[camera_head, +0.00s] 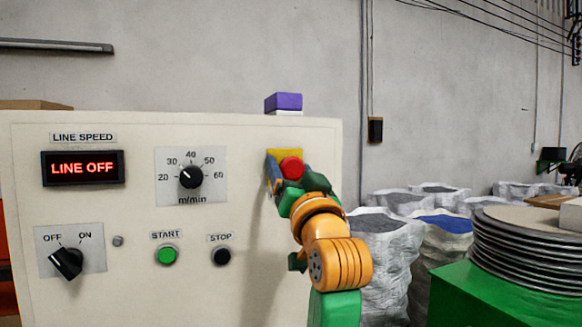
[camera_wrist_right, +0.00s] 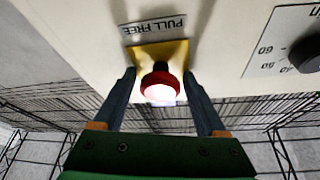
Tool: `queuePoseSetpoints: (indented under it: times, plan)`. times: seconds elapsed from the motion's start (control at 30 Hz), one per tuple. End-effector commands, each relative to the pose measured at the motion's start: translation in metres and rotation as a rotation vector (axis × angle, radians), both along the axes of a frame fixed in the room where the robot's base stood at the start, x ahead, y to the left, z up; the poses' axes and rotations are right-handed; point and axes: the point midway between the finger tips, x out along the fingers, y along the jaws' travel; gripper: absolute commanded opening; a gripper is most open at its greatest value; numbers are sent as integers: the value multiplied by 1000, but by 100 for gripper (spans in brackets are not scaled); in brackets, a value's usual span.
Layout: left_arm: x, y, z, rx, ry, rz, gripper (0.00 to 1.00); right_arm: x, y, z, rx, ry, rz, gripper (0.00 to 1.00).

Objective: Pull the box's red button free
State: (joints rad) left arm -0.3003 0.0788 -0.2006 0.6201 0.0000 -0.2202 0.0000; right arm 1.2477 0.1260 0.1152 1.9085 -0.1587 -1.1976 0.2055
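The box (camera_head: 120,210) is a large cream control panel that fills the left and middle of the head view. Its red button (camera_head: 291,167) sits on a yellow plate (camera_head: 284,154) near the upper right corner of the panel. In the right wrist view the red button (camera_wrist_right: 160,84) stands out from the yellow plate (camera_wrist_right: 176,50), beside a label reading PULL FREE. My right gripper (camera_wrist_right: 158,76) is open, with one finger on each side of the button and visible gaps between. In the head view the right gripper (camera_head: 284,172) partly covers the plate. My left gripper is out of view.
The panel also bears a LINE OFF display (camera_head: 83,168), a speed dial (camera_head: 191,177), an OFF/ON switch (camera_head: 67,262), a green START button (camera_head: 167,255) and a black STOP button (camera_head: 222,256). A purple block (camera_head: 284,101) sits on top. White sacks (camera_head: 390,245) and a green stand (camera_head: 480,295) are at right.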

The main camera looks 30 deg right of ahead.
Motion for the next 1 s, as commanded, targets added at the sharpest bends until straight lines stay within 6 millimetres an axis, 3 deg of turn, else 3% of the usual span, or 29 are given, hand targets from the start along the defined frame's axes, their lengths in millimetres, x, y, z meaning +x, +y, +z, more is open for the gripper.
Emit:
queuePoseSetpoints:
  times: [0.03, 0.2, 0.27, 0.83, 0.87, 0.97, 1.0]
  plan:
    - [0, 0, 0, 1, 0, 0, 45, 0, 0, 0, 0, 0, 0, 57]
    - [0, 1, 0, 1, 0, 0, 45, 0, 0, 0, 0, 0, 1, 11]
    - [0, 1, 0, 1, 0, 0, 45, 0, 0, 0, -1, -1, 1, 0]
    - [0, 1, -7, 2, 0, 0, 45, -12, 3, 0, 0, 1, 1, 0]
    - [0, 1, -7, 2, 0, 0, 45, -12, 3, 0, 0, 2, 1, 57]
    - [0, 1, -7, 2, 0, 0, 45, -12, 3, 0, 0, 1, 1, 84]
    - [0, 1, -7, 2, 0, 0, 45, -12, 3, 0, 0, 1, 1, 84]
